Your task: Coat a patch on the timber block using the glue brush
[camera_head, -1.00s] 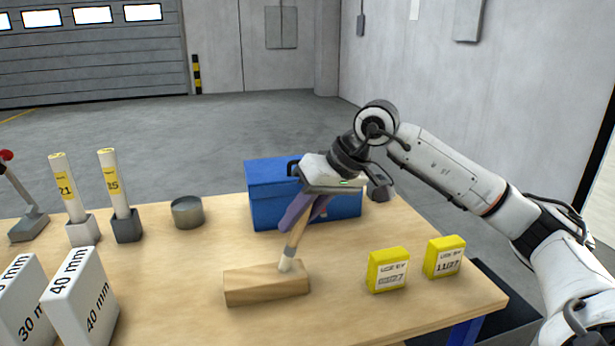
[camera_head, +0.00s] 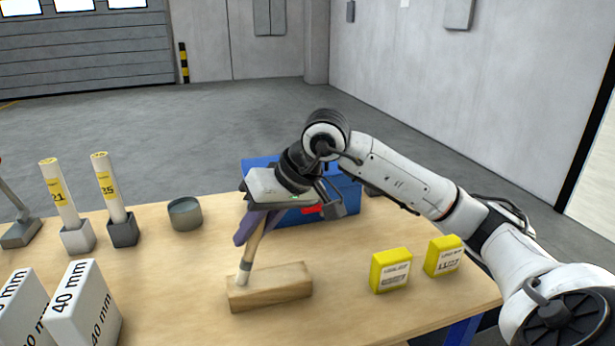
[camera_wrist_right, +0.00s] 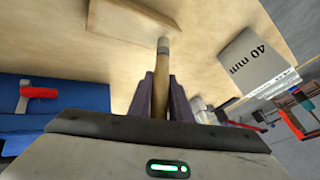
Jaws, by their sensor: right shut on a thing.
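The timber block (camera_head: 275,290) lies flat on the table in front of me; part of it also shows in the wrist view (camera_wrist_right: 128,22). My right gripper (camera_head: 254,226) is above the block, its purple fingers shut on the wooden handle of the glue brush (camera_head: 252,252). The brush (camera_wrist_right: 161,75) hangs tilted, its bristle end down at the left part of the block's top in the head view. I cannot tell for sure whether the tip touches the wood. No coated patch is clearly visible. My left gripper is out of view.
A grey pot (camera_head: 185,214) stands at the back left of the block. A blue toolbox (camera_head: 343,190) is behind my right gripper. Two yellow boxes (camera_head: 390,270) (camera_head: 444,256) stand to the right. White 40 mm blocks (camera_head: 82,305) and labelled tubes (camera_head: 108,186) stand left.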

